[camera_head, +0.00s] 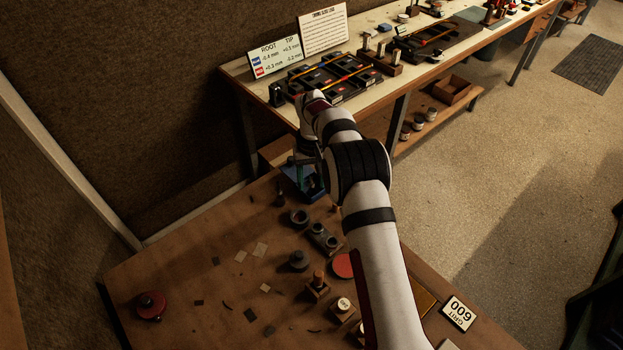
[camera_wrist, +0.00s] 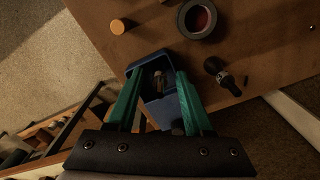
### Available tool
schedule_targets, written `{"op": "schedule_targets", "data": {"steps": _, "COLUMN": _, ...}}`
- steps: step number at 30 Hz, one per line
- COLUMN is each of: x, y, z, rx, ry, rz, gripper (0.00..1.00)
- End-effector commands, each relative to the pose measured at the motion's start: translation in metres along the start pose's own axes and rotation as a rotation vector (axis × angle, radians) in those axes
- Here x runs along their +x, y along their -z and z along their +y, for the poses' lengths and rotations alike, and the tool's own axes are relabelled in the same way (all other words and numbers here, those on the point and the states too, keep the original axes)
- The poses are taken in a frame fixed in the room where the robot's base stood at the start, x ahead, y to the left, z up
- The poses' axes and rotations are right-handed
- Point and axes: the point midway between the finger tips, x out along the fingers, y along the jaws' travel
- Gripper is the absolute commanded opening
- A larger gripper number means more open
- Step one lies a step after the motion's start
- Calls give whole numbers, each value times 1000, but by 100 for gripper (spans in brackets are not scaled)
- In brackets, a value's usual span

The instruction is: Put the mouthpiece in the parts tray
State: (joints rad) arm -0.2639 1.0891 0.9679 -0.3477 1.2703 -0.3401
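The parts tray is a small blue open box (camera_wrist: 147,68) at the bench edge. It also shows in the head view (camera_head: 312,194), partly hidden by my arm. A small greyish-brown metallic piece (camera_wrist: 158,80), which looks like the mouthpiece, is inside the tray; its shape is too dark to confirm. My gripper (camera_wrist: 159,76) has its two green fingers well apart, one on each side over the tray, with nothing visibly held between them. In the head view my gripper (camera_head: 302,168) is just above the tray.
A dark ring-shaped roll (camera_wrist: 197,18), an orange-topped peg (camera_wrist: 120,26) and a dark handled piece (camera_wrist: 222,75) stand close around the tray. A red round piece (camera_head: 150,305) sits at the bench's left. A second bench with fixtures (camera_head: 335,76) stands behind.

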Motion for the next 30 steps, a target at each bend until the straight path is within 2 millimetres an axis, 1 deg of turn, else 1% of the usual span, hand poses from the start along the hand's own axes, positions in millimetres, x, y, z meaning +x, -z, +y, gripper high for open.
{"op": "schedule_targets", "data": {"steps": 6, "x": -1, "y": 0, "z": 0, "rx": 0, "ry": 0, "rz": 1, "gripper": 51}}
{"op": "schedule_targets", "data": {"steps": 8, "x": -5, "y": 0, "z": 0, "rx": 0, "ry": 0, "rz": 2, "gripper": 51}}
{"op": "schedule_targets", "data": {"steps": 11, "x": -25, "y": 1, "z": 0, "rx": -1, "ry": 0, "rz": 5, "gripper": 51}}
{"op": "schedule_targets", "data": {"steps": 15, "x": -67, "y": 1, "z": 0, "rx": 0, "ry": -1, "rz": 5, "gripper": 51}}
{"op": "schedule_targets", "data": {"steps": 18, "x": -93, "y": 1, "z": 0, "rx": 1, "ry": -1, "rz": 4, "gripper": 51}}
{"op": "schedule_targets", "data": {"steps": 21, "x": -111, "y": 1, "z": 0, "rx": 0, "ry": -2, "rz": 3, "gripper": 51}}
{"op": "schedule_targets", "data": {"steps": 24, "x": -121, "y": 0, "z": 0, "rx": 0, "ry": 0, "rz": 1, "gripper": 51}}
{"op": "schedule_targets", "data": {"steps": 28, "x": -125, "y": 0, "z": 0, "rx": 0, "ry": -1, "rz": 0, "gripper": 51}}
{"op": "schedule_targets", "data": {"steps": 29, "x": -127, "y": -2, "z": 1, "rx": 4, "ry": 0, "rz": 1, "gripper": 51}}
{"op": "schedule_targets", "data": {"steps": 30, "x": -134, "y": -6, "z": 3, "rx": 17, "ry": 3, "rz": 1, "gripper": 51}}
